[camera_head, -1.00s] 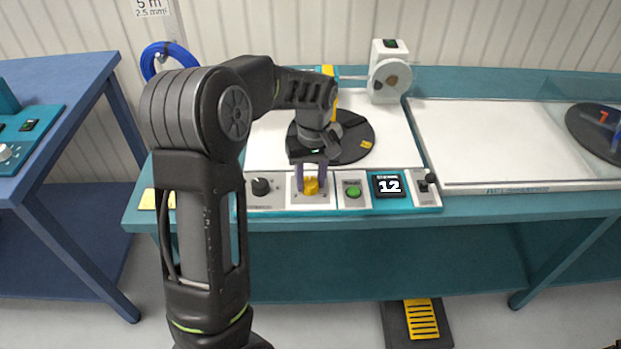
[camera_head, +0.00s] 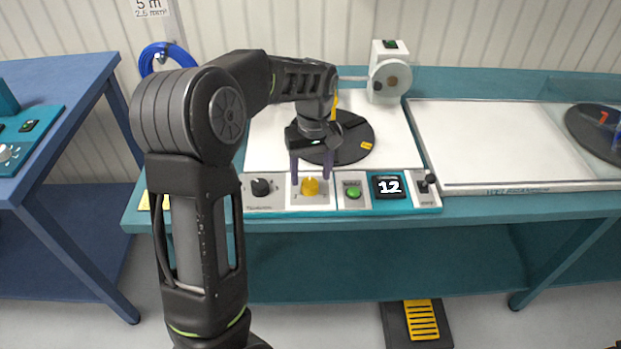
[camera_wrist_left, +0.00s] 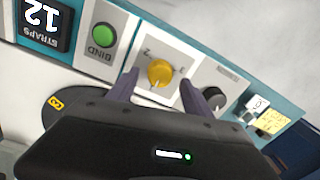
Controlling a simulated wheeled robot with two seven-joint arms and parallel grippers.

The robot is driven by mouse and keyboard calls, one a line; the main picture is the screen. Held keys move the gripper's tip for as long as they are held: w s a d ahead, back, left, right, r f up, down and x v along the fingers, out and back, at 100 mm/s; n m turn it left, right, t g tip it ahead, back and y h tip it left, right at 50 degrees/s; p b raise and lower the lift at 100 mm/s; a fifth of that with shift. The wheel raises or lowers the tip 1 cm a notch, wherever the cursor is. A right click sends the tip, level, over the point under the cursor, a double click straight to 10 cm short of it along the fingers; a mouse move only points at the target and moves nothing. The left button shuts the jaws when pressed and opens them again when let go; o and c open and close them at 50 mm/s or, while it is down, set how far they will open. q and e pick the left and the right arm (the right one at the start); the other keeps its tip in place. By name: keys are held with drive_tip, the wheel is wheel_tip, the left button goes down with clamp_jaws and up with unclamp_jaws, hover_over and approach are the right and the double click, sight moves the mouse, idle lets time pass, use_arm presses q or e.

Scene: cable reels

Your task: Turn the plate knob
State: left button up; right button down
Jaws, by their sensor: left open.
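The yellow knob (camera_head: 310,186) sits on a white panel at the front of the control strip. It also shows in the left wrist view (camera_wrist_left: 160,73), with a mark on either side of it. My left gripper (camera_head: 311,177) is open and empty just above and behind the knob, pointing down. Its purple fingers (camera_wrist_left: 158,84) stand apart, one to each side of the knob, with visible gaps. The round black plate (camera_head: 352,150) lies behind, partly hidden by my wrist. My right gripper is out of view.
Beside the knob are a black knob (camera_head: 261,187), a green button (camera_head: 353,193), a display (camera_head: 389,186) reading 12, and a small lever (camera_head: 430,179). A white machine (camera_head: 388,72) stands behind. The white board (camera_head: 510,140) at right is mostly clear.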

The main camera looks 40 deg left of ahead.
sight(311, 182)
use_arm(q)
wheel_tip(311, 182, up, 5)
drive_tip(key=shift+r, duration=0.15)
idle(0.6)
